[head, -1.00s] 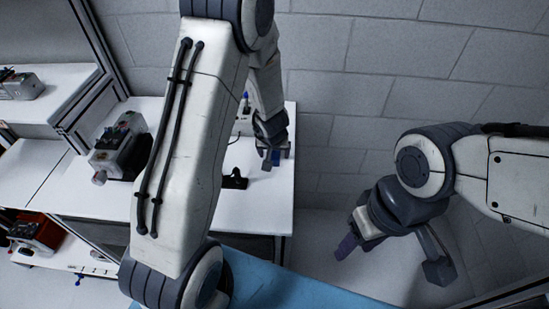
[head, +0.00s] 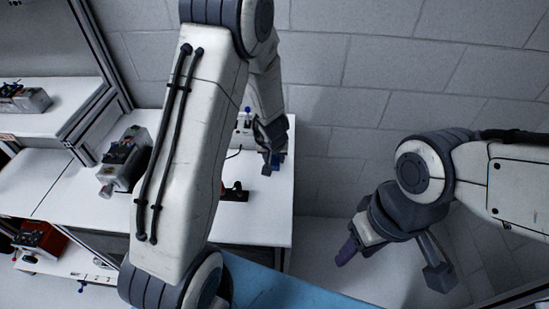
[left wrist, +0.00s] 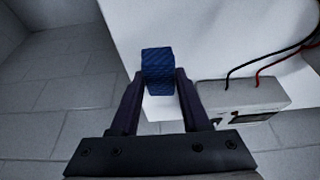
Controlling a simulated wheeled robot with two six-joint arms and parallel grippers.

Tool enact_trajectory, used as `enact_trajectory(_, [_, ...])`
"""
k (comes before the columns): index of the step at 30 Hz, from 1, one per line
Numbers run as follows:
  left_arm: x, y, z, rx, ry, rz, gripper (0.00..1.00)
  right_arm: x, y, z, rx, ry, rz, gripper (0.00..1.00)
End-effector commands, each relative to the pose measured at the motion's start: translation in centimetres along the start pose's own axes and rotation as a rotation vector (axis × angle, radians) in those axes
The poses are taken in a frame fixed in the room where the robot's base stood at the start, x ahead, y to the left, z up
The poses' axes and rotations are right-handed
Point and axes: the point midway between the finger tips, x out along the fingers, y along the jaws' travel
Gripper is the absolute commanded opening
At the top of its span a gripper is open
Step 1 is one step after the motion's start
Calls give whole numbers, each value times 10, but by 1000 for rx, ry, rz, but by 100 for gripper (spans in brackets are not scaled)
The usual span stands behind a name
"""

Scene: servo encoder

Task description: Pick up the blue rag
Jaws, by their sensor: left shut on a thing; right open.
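The blue rag (left wrist: 158,66) shows in the left wrist view as a small dark-blue textured block between the fingertips of my left gripper (left wrist: 160,85). My left gripper is shut on it. In the head view my left gripper (head: 271,160) is at the right edge of the white table, with the blue rag (head: 267,169) small at its tips. I cannot tell there whether the rag touches the table top. My right gripper (head: 392,265) is open and empty, away to the right of the table.
The white table (head: 262,215) holds a grey machine (head: 125,160) at left and a small dark item (head: 236,192) near its middle. A white box (left wrist: 245,97) with red and black wires is beside my left gripper. A red device (head: 40,238) sits lower left.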

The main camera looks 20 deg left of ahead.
Motion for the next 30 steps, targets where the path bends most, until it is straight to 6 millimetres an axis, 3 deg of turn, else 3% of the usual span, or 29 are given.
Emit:
enact_trajectory(9, [-69,27,45,4,1,3,0,-17,-1,-1,1,0,0,50])
enact_trajectory(15, [-96,38,65,4,0,2,0,-28,-2,-2,1,0,0,50])
enact_trajectory(29, [-105,42,74,-1,0,0,0,-31,-2,-2,2,0,0,50])
enact_trajectory(30, [-105,42,74,0,0,0,42,-31,-2,-2,2,0,0,50])
